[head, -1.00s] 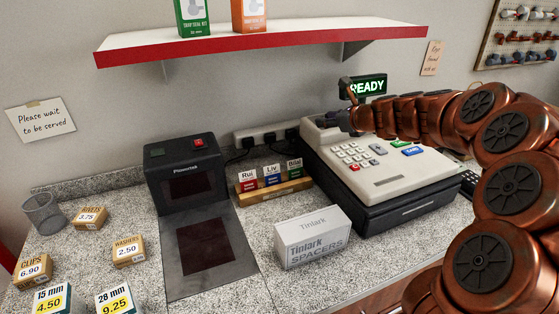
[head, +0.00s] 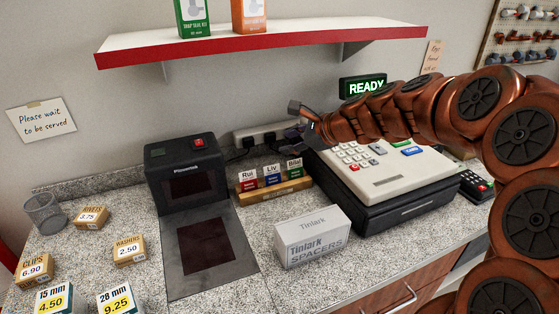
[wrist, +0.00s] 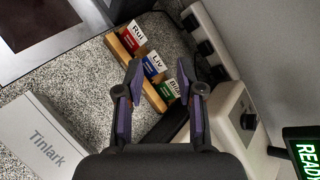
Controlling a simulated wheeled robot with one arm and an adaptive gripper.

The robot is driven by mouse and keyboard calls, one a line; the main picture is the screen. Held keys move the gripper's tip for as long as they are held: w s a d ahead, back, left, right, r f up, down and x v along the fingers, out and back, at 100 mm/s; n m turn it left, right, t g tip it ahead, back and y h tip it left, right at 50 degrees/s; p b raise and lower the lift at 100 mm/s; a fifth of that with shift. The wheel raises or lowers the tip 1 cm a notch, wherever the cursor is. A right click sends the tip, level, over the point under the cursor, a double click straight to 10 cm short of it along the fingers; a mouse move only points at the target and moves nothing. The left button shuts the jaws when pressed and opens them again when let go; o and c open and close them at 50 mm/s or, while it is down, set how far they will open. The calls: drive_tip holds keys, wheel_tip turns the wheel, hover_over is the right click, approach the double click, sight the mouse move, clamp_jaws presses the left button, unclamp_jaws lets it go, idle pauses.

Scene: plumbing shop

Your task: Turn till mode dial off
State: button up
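The beige till (head: 395,175) stands on the counter at the right, with grey, red, green and blue keys. In the wrist view, a black round knob (wrist: 248,121), which looks like the mode dial, sits on a beige part of the till right of my gripper. Its setting is too small to read. In the head view my arm hides that part. My gripper (head: 300,116) is in the air by the till's back left corner. In the wrist view its two fingers (wrist: 160,75) are apart with nothing between them.
A lit READY display (head: 364,87) stands behind the till. A wooden card holder (head: 275,191) and a power strip (head: 262,135) are left of the till. A Tinlark box (head: 312,237) stands in front. A red-edged shelf (head: 260,45) hangs above.

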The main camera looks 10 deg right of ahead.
drive_tip(key=s+a+f+n+g, duration=0.1)
drive_tip(key=s+a+n+g, duration=0.1)
drive_tip(key=s+a+n, duration=0.2)
drive_tip(key=shift+s+f, duration=0.2)
drive_tip(key=shift+s, duration=0.8)
drive_tip(key=shift+a, duration=0.15)
